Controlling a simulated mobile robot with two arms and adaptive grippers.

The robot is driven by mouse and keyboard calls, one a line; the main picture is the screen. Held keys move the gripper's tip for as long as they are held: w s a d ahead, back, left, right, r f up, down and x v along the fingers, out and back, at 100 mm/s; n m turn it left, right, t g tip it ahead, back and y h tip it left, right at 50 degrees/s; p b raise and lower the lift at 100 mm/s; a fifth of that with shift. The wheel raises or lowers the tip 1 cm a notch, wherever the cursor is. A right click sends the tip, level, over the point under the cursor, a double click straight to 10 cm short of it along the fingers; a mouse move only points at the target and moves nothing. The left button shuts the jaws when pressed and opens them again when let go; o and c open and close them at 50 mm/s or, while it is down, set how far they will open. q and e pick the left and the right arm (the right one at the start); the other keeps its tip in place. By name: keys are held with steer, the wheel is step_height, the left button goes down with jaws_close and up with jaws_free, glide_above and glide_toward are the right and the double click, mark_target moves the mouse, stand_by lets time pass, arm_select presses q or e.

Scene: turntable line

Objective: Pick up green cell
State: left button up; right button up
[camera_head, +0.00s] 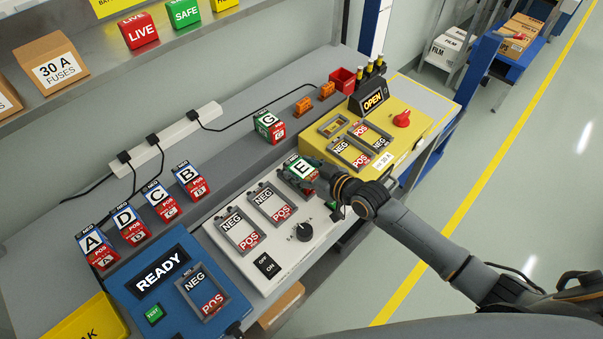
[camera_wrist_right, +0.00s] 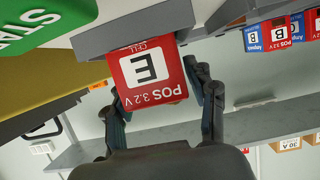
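A cell with a green top marked E (camera_head: 301,168) sits at the right-hand slot of the white panel (camera_head: 270,279). My right gripper (camera_head: 311,174) is at this cell. In the right wrist view the red face of cell E (camera_wrist_right: 150,73) shows between the two fingers (camera_wrist_right: 154,82), one on each side. Whether they press on it cannot be told. The cell's far end is at a grey slot frame (camera_wrist_right: 140,30). Another green-topped cell, marked G (camera_head: 268,121), stands on the grey bench behind. My left gripper is not in view.
Blue-topped cells A (camera_head: 91,240), D (camera_head: 126,217), C (camera_head: 155,194) and B (camera_head: 186,175) stand left on the bench. A blue READY station (camera_head: 160,280) is at the front left. A yellow OPEN station (camera_head: 415,125) is just right of the white panel.

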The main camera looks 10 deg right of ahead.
jaws_close()
steer(key=shift+r, duration=0.1)
steer(key=shift+r, duration=0.1)
